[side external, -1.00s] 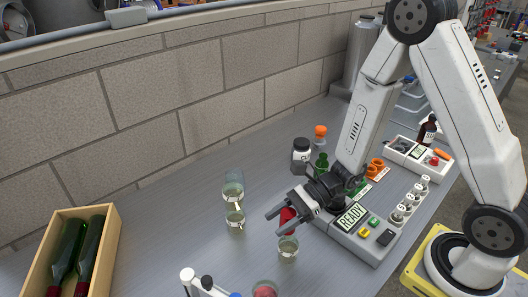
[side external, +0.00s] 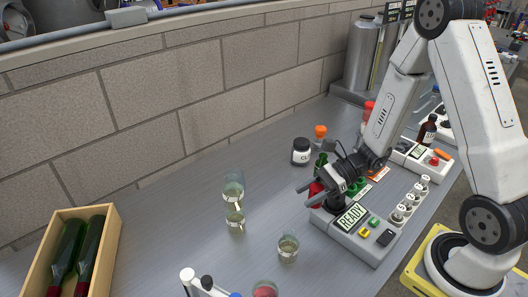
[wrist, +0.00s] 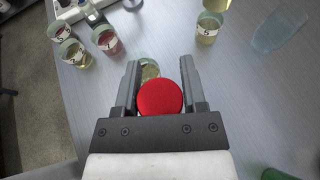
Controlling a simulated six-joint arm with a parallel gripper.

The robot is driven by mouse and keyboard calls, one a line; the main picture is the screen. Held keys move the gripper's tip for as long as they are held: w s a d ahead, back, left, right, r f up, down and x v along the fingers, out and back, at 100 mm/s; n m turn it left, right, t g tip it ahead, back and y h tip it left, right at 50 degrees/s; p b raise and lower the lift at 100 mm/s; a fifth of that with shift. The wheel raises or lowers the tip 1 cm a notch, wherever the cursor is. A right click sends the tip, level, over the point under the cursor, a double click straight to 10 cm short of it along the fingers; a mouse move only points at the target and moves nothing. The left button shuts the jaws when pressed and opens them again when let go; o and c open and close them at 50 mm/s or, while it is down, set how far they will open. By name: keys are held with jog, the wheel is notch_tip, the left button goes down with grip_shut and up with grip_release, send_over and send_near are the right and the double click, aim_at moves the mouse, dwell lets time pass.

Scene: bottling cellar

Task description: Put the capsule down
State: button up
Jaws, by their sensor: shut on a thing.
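The red capsule (side external: 315,190) is held between the fingers of my gripper (side external: 306,194). In the wrist view it shows as a red round end (wrist: 160,98) between the two dark fingers (wrist: 160,82). My gripper is shut on it. It is held near the left end of the grey device with the READY display (side external: 351,217); in the side view I cannot tell the gap to the device or the bench. Green capsules (side external: 359,186) and orange capsules (side external: 376,166) stand behind my gripper, partly hidden by it.
A green bottle (side external: 321,164), a black-lidded jar (side external: 301,156) and an orange-capped jar (side external: 320,132) stand behind. Glasses (side external: 288,249), (side external: 235,222) stand to the left on the bench. A wooden crate (side external: 112,240) holds bottles. Bench between crate and glasses is clear.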

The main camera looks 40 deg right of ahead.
jog(key=w+f, duration=0.3)
jog(key=w, duration=0.1)
jog(key=w+f, duration=0.3)
jog(key=w, duration=0.1)
jog(key=w+a+f, duration=0.1)
jog(key=w+f, duration=0.2)
jog(key=w, duration=0.2)
jog(key=shift+f, duration=0.1)
jog(key=shift+w, duration=0.1)
jog(key=shift+w+f, duration=0.25)
jog(key=shift+f, duration=1.6)
jog(key=shift+f, duration=0.1)
jog(key=o, duration=0.7)
